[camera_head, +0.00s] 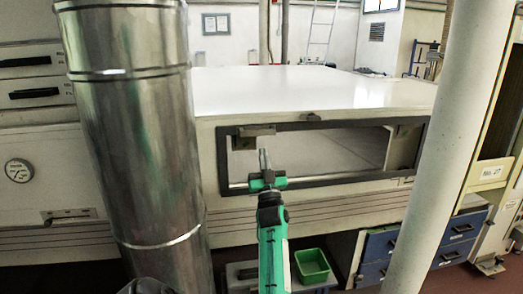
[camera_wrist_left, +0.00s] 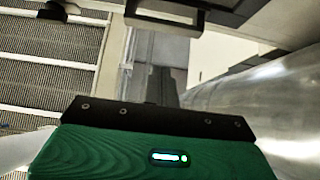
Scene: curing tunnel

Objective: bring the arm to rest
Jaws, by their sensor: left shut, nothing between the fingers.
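My left gripper (camera_head: 264,158) is in front of the rectangular opening (camera_head: 310,152) of the white tunnel housing (camera_head: 310,90) in the head view. Its slim fingers are together with nothing between them and point up and away from me. The green arm reaches up to it from the bottom of the view. Whether the fingertips are inside the opening or just in front of it, I cannot tell. In the left wrist view, the green gripper body fills the lower part and the fingers are hard to make out. My right gripper is not in view.
A shiny metal duct (camera_head: 140,130) stands left of the arm, and it also shows in the left wrist view (camera_wrist_left: 265,100). A white post (camera_head: 440,140) stands at the right. A green bin (camera_head: 312,265) and blue drawers (camera_head: 460,228) are below the housing.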

